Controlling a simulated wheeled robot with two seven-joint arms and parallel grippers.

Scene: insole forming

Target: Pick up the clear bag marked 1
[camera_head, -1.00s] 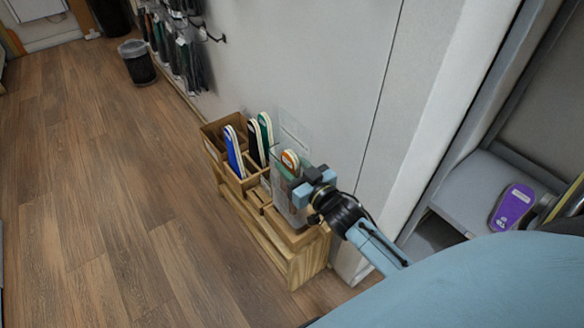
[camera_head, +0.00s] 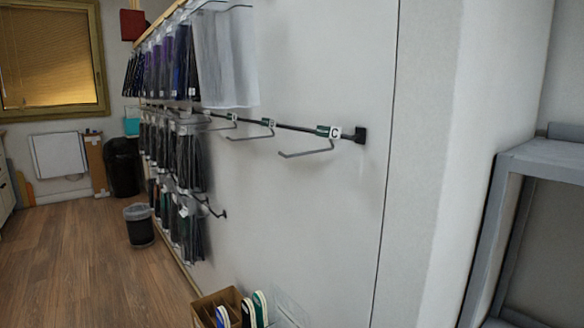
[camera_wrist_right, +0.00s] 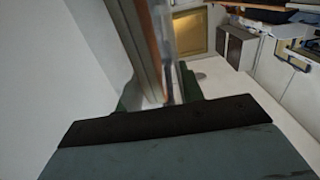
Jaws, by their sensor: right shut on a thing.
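My right gripper (camera_wrist_right: 160,92) shows only in the right wrist view. Its dark green fingers are shut on a thin item seen edge-on, with a clear, greyish side and an orange-brown strip. It looks like a clear bag (camera_wrist_right: 172,30) with an insole in it. No number can be read on it. In the head view, a faint clear sheet or bag (camera_head: 290,312) stands at the bottom edge, beside the insoles in the wooden organizer. My left gripper is not in view.
The wooden organizer (camera_head: 203,308) is cut off at the bottom of the head view. Bagged items (camera_head: 175,65) hang on the wall, with an empty hook (camera_head: 308,153) labelled C. A grey frame (camera_head: 490,240) stands at right. A bin (camera_head: 139,225) stands on the floor.

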